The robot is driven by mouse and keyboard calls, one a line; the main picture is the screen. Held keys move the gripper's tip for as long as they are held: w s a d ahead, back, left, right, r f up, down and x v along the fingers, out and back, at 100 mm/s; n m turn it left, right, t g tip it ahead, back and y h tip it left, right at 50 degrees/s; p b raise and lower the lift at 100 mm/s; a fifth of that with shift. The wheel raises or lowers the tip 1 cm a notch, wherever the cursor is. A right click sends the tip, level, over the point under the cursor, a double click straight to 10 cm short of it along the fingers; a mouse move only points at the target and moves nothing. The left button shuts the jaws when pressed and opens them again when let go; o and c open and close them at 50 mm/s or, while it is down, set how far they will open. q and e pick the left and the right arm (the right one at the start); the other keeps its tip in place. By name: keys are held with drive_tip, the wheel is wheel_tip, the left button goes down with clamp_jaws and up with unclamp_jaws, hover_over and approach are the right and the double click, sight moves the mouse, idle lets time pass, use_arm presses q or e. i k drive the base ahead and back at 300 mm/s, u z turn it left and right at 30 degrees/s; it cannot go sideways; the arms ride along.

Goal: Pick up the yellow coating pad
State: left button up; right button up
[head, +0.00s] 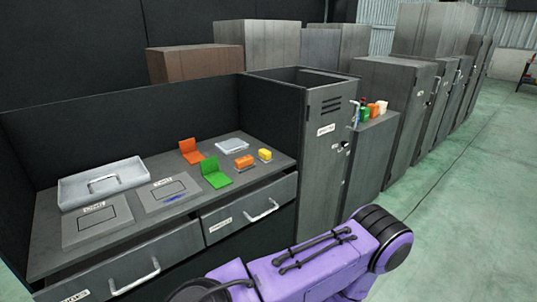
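A small yellow pad (265,155) lies on the grey workbench top (150,218), near its right end. It seems to rest on a pale base. An orange pad (244,161) of similar shape lies just left of it. Neither of my grippers is in view. A purple and black link of one of my arms crosses the bottom of the head view, in front of the bench and well apart from the yellow pad.
Nearby on the bench are an orange stand (190,150), a green stand (216,172), a grey box (232,146), a metal tray (103,184) and two labelled plates. A tall locker (322,150) stands right of the bench. Several bottles stand on a cabinet (372,150). Green floor is clear at right.

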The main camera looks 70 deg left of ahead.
sight(264, 156)
drive_tip(key=u, duration=0.55)
drive_tip(key=i, duration=0.75)
drive_tip(key=u, duration=0.8)
